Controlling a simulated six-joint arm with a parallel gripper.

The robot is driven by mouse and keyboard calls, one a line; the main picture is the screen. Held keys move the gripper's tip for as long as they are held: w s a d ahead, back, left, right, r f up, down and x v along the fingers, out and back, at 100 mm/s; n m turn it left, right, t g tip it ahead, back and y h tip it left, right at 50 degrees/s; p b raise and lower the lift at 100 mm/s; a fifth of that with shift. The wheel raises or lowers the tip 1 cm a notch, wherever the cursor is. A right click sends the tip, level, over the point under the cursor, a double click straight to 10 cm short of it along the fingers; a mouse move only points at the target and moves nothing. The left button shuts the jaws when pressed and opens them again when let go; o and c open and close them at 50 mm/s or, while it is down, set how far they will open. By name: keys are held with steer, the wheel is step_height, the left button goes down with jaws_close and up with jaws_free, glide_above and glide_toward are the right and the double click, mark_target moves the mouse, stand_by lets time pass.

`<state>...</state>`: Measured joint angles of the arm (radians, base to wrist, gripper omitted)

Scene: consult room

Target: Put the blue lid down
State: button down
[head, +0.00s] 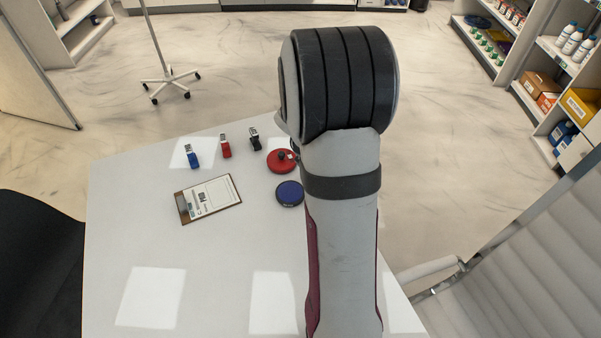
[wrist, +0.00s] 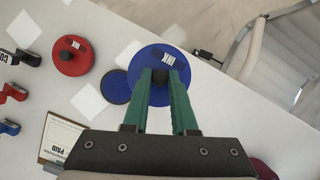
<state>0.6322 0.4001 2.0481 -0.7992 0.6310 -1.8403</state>
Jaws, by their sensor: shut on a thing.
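The blue lid (wrist: 139,63) has an "INK" label and a black knob. In the wrist view my gripper (wrist: 160,77) is shut on that knob with its green fingers. The lid looks larger than the red one, so it seems held above the table. A dark blue round pad (wrist: 116,87) lies on the table just left of the lid there; in the head view the pad (head: 289,194) is left of my arm. My gripper is hidden behind my arm in the head view, where only a dark blue sliver shows beside the arm.
A red round lidded pad (head: 282,161) lies close to the blue pad. Blue (head: 192,156), red (head: 226,146) and black (head: 254,139) stamps stand along the back of the white table (head: 200,260). A clipboard (head: 209,198) lies in front of them. The front table is clear.

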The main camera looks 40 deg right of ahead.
steer(key=shift+s+d+r, duration=0.2)
steer(key=shift+s+r, duration=0.15)
steer(key=shift+s, duration=0.2)
steer(key=shift+s+d+r, duration=0.2)
steer(key=shift+s+r, duration=0.1)
steer(key=shift+s, duration=0.2)
steer(key=w+a+f+m+g, duration=0.15)
steer(key=a+m, duration=0.25)
steer(key=a, duration=0.8)
steer(key=w+a+f, duration=0.3)
steer(key=w+a, duration=0.1)
steer(key=w, duration=0.1)
steer(key=w+a+f, duration=0.2)
steer(key=w+a, duration=0.1)
steer(key=shift+f, duration=0.35)
steer(key=shift+m, duration=0.3)
steer(key=f, duration=0.4)
steer(key=shift+w+f, duration=0.1)
steer(key=shift+w, duration=0.1)
steer(key=shift+f, duration=0.1)
steer(key=c, duration=0.7)
jaws_free()
steer(key=shift+c, duration=0.2)
